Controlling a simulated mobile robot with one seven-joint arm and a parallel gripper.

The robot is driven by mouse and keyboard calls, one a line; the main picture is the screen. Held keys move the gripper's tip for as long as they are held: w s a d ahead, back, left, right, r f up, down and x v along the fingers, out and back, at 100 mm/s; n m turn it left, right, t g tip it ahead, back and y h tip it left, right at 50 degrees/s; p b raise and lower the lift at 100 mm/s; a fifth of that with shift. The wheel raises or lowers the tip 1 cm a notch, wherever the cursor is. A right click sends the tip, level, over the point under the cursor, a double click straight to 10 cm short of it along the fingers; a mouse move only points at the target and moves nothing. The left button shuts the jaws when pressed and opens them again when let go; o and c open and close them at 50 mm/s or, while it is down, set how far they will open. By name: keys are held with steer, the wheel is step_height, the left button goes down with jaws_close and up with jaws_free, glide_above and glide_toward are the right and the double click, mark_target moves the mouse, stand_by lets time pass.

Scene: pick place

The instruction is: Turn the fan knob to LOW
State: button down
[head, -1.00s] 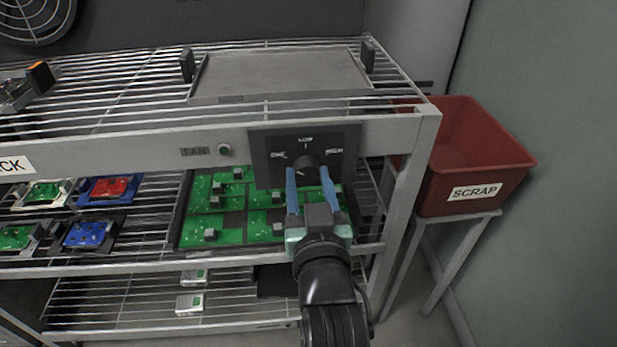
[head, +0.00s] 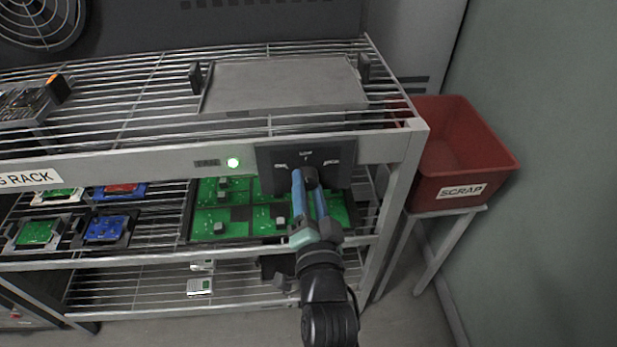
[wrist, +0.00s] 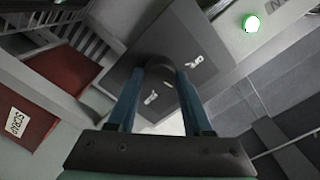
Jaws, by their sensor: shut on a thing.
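The fan knob (head: 310,178) is a dark round knob on a dark dial plate (head: 340,172) on the rack's front rail. The plate carries three small labels, with LOW at the top centre. My gripper (head: 307,180) is shut on the knob, one blue finger on each side, and looks rolled. The wrist view also shows the knob (wrist: 158,66) between the fingertips (wrist: 160,80). I cannot tell exactly which label its pointer faces. The round lamp (head: 233,162) left of the plate glows green.
A fan grille (head: 40,18) shows at the upper left. Green circuit boards (head: 210,222) lie on the shelf behind and below my gripper. A flat grey tray (head: 285,85) is on the top shelf. A red SCRAP bin (head: 465,165) stands at the right.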

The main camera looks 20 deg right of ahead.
steer(key=shift+m+p, duration=0.7)
steer(key=shift+m, duration=0.3)
steer(key=shift+c, duration=1.6)
jaws_free()
steer(key=v, duration=1.3)
